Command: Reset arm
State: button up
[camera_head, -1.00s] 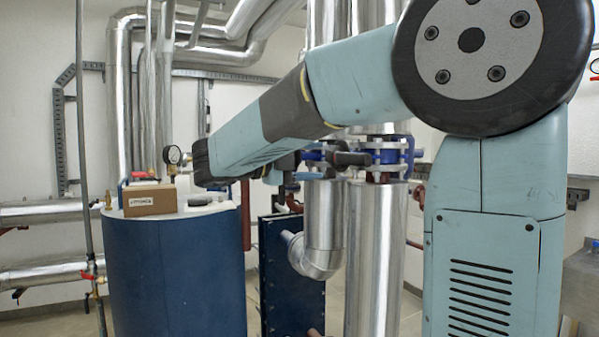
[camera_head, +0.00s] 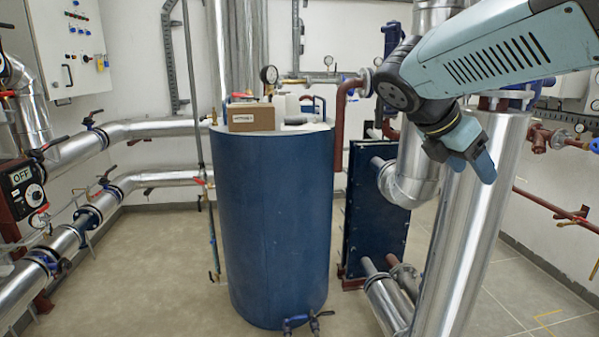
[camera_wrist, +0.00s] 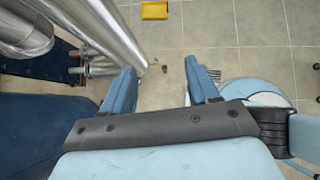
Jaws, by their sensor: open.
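My gripper (camera_wrist: 161,88) shows in the wrist view with its two blue fingers apart and nothing between them. Tiled floor lies beyond the fingers. In the head view my gripper (camera_head: 480,165) hangs at the end of my arm at the upper right, tilted down. It appears in front of the silver insulated pipes, and I cannot tell how far it is from them.
A blue tank (camera_head: 272,220) stands in the middle with a cardboard box (camera_head: 251,117) on top. A dark blue plate exchanger (camera_head: 372,215) is behind my arm. Insulated pipes (camera_head: 140,180) run along the left wall. A yellow object (camera_wrist: 154,10) lies on the floor.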

jog(key=s+a+f+m+t+y, duration=0.1)
jog(key=s+a+f+m+y, duration=0.2)
jog(key=m, duration=0.7)
jog(key=s+a+f+m+t+y, duration=0.2)
jog(key=s+a+f+m+y, duration=0.1)
jog(key=m, duration=0.8)
notch_tip(320, 180, down, 2)
jog(key=s+y, duration=0.1)
jog(key=y, duration=0.1)
jog(key=shift+s+f+t+y, duration=0.25)
jog(key=shift+s+t+y, duration=0.05)
jog(key=shift+s, duration=0.05)
jog(key=shift+a, duration=0.1)
